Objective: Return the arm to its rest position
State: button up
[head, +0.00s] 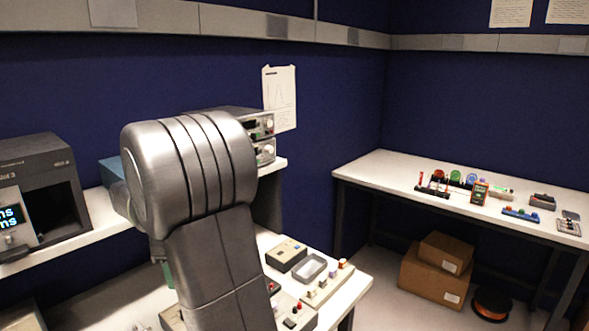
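My arm shows in the head view as a large silver-grey link with a rounded, ribbed joint, standing upright left of the middle. It hides part of the shelf and table behind it. My gripper is not in view, so its fingers and anything in them cannot be seen.
A white table (352,284) with small boxes, a grey tray (310,268) and small parts is close by at my arm's right. A dark machine (42,190) stands on the left shelf. A second table (385,168) holds small items; cardboard boxes (430,277) and an orange-edged spool (491,303) lie below.

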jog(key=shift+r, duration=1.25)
